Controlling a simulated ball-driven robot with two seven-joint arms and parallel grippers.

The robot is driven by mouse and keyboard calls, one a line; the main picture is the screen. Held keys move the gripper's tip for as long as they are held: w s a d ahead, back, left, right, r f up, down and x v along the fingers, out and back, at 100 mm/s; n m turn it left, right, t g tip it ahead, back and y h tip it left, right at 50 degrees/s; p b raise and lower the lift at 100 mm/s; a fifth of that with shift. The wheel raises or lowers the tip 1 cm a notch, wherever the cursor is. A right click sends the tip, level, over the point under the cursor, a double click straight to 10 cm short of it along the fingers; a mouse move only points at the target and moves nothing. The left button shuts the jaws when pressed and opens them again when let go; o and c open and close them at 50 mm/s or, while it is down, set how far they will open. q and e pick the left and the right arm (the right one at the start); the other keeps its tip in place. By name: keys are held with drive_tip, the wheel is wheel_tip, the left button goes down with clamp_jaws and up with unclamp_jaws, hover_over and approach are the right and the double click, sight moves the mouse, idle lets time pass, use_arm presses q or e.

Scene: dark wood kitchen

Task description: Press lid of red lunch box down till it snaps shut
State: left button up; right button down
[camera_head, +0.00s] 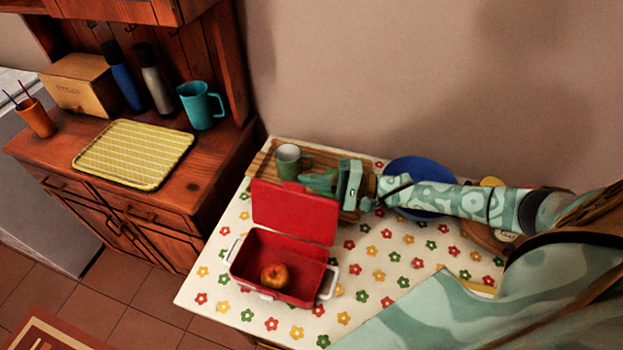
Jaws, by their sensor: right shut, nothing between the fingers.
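The red lunch box (305,292) stands open on the flowered table, with white handles or clips at its sides. Its red lid (295,212) stands raised, nearly upright, at the back edge of the box. An orange-brown round fruit (274,276) lies inside the box. My right gripper (308,181) is shut and empty. It is just behind and above the top edge of the lid, pointing left; I cannot tell whether it touches the lid. My left gripper is not in view.
A green mug (289,160) stands on a wooden board (262,159) close to my right gripper. A blue plate (424,168) lies behind my right arm. The table (384,262) right of the box is free. A cabinet with a yellow tray (134,153) stands at left.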

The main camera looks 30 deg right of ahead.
drive_tip(key=shift+a, duration=0.25)
drive_tip(key=shift+s, duration=0.15)
drive_tip(key=s+a+n+p, duration=0.1)
drive_tip(key=p, duration=0.1)
drive_tip(key=s+a+r+n+p, duration=0.1)
drive_tip(key=p, duration=0.1)
drive_tip(key=s+a+r+n+p, duration=0.1)
drive_tip(key=p, duration=0.1)
drive_tip(key=shift+a+r+n+g+h+p, duration=0.2)
drive_tip(key=shift+a+n+g+h+p, duration=0.1)
drive_tip(key=shift+a+n+h+p, duration=0.1)
drive_tip(key=s+a+f+n+h+p, duration=0.1)
drive_tip(key=s+a+n+p, duration=0.4)
drive_tip(key=p, duration=0.1)
drive_tip(key=n+h+b, duration=0.3)
drive_tip(key=n, duration=0.5)
hover_over(276, 297)
wheel_tip(276, 297, down, 10)
drive_tip(key=shift+s+f+n+t+h+b, duration=0.15)
drive_tip(key=shift+s+f+n+t+b, duration=0.25)
drive_tip(key=shift+f, duration=0.3)
drive_tip(key=shift+s+f+n+t+h+b, duration=0.1)
drive_tip(key=shift+f+n+t+h+b, duration=0.1)
drive_tip(key=shift+f+n+b, duration=0.35)
drive_tip(key=shift+f, duration=0.15)
